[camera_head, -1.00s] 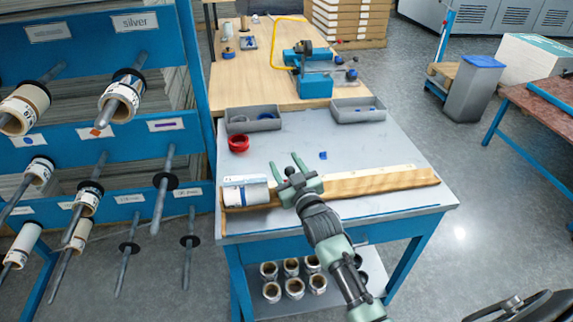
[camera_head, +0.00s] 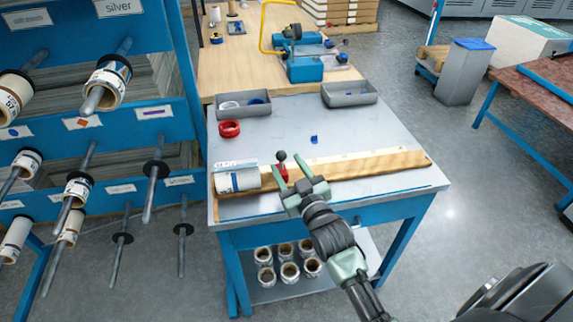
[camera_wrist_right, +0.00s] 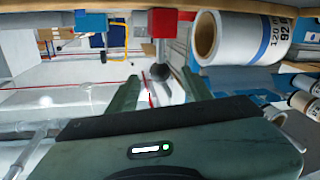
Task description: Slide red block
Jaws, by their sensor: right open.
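The red block (camera_head: 283,173) sits on the wooden rail (camera_head: 372,165) just right of the white roll (camera_head: 238,181). A dark ball knob (camera_head: 281,156) stands up from it. My right gripper (camera_head: 291,164) is open and empty at the near side of the rail, its fingers by the block. In the right wrist view the red block (camera_wrist_right: 163,23) and its knob (camera_wrist_right: 160,72) show ahead, with the knob roughly between the open fingers (camera_wrist_right: 160,85). I cannot tell whether the fingers touch it. My left gripper is out of view.
Grey trays (camera_head: 243,104) (camera_head: 349,94) and a red tape ring (camera_head: 229,129) lie at the back of the grey table (camera_head: 270,138). A small blue piece (camera_head: 314,139) lies behind the rail. A rack with spindles stands at the left. The rail is clear right of my gripper.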

